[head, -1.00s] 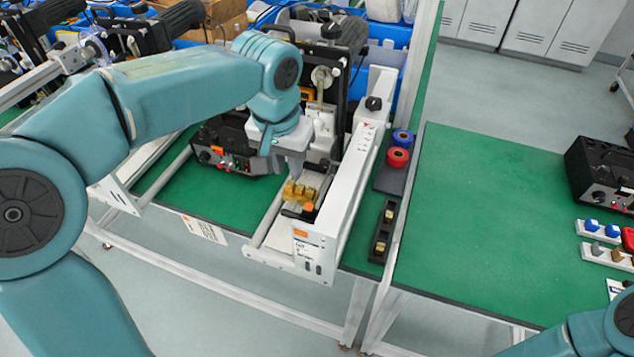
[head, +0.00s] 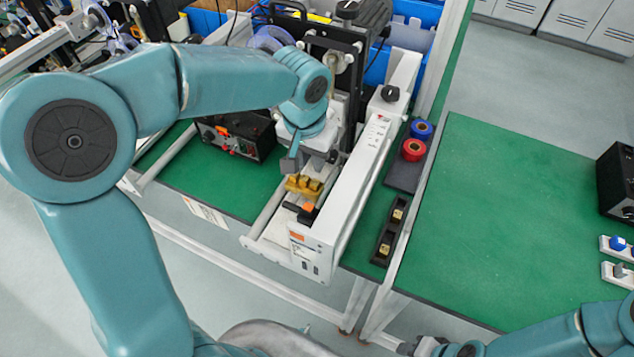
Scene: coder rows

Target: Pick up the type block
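The type block (head: 304,186) is a brass-coloured piece with several raised parts. It sits in the front part of the white coder machine (head: 345,205), just behind an orange-and-black part (head: 306,210). My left gripper (head: 310,167) points down directly over the type block. Its grey fingers look spread apart, with their tips just above or at the block's back edge. I cannot tell whether they touch it. My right gripper (head: 432,347) is at the bottom edge, far from the block and partly cut off.
Red (head: 413,150) and blue (head: 421,130) rolls stand on a dark pad right of the machine. A black holder (head: 390,231) with brass pieces lies in front of them. A black control box (head: 236,135) is on the left. The green table (head: 530,215) at right is mostly clear.

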